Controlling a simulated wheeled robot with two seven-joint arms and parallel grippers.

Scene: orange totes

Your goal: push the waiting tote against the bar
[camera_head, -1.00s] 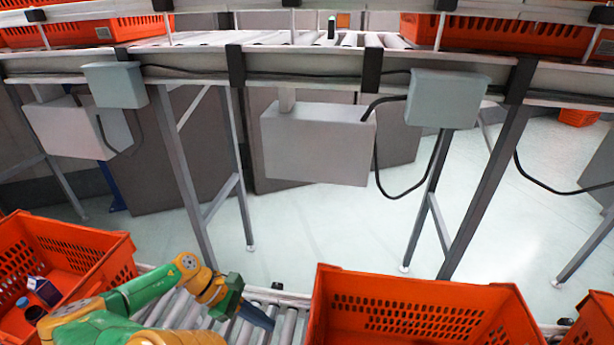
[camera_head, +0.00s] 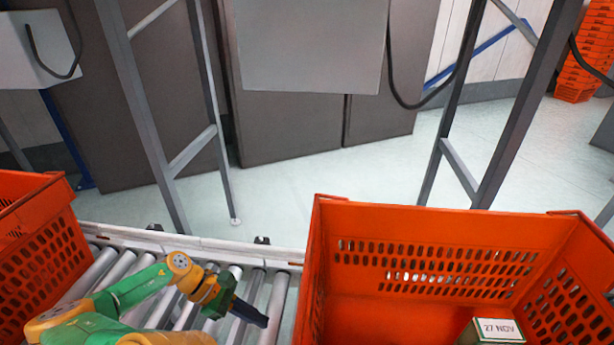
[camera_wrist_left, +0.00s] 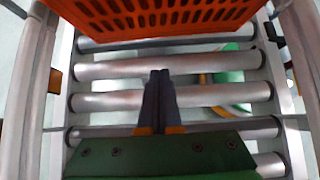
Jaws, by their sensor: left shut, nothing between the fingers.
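A large orange tote (camera_head: 440,225) with slotted walls stands at the right of the head view. Another orange tote (camera_head: 45,262) is cut off at the left edge. My left gripper (camera_head: 262,320) is between them, low over the rollers, fingers pointing right toward the large tote. Its fingers are together and empty, with a gap before the large tote's side. In the left wrist view, the fingertips (camera_wrist_left: 160,76) point at an orange tote wall (camera_wrist_left: 165,18) across bare rollers. I cannot make out the bar. My right gripper is out of view.
Bare rollers (camera_head: 92,275) and a pale side rail (camera_head: 190,240) run between the totes. A box marked "27 NOV" (camera_head: 492,330) lies in the large tote. Metal legs (camera_head: 140,110) of another conveyor stand behind. Orange totes (camera_head: 585,55) are stacked far right.

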